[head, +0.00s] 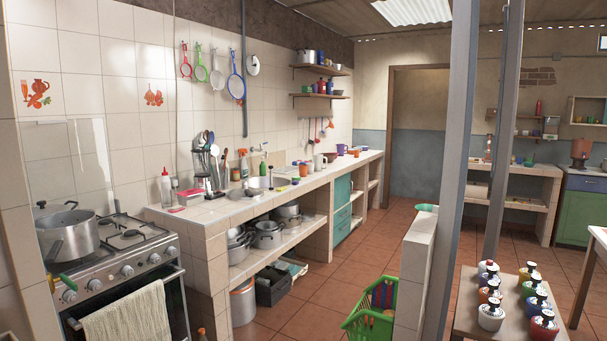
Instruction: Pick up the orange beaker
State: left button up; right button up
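A small orange item (303,170) stands on the tiled counter (215,213), just past the sink (262,184) and close to a white mug (320,162). It may be the orange beaker, but it is too small here to be sure. Neither of my grippers is in view.
A stove (125,262) with a large pot (67,235) stands at the left. A green basket (372,318) sits on the floor by a low wall (413,270). Several small jars stand on a table (465,322) at the lower right. Tiled floor (310,310) before the counter is clear.

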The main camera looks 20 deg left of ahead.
aim_at(302, 169)
jog(key=u, duration=1)
jog(key=i+l+z, duration=0.15)
jog(key=i, duration=0.3)
jog(key=i+l+z, duration=0.1)
jog(key=i+l, duration=0.15)
jog(key=i, duration=0.25)
jog(key=i+u, duration=0.4)
jog(key=i, duration=0.45)
jog(key=i+l+u, duration=0.15)
jog(key=i+u, duration=0.2)
jog(key=i, duration=0.5)
jog(key=i+l+z, duration=0.1)
jog(key=i, duration=0.6)
jog(key=i+l+z, duration=0.1)
jog(key=i+l, duration=0.15)
jog(key=i, duration=0.5)
jog(key=i+l+z, duration=0.1)
jog(key=i, duration=0.65)
jog(key=i+l+u, duration=0.1)
jog(key=i+l, duration=0.4)
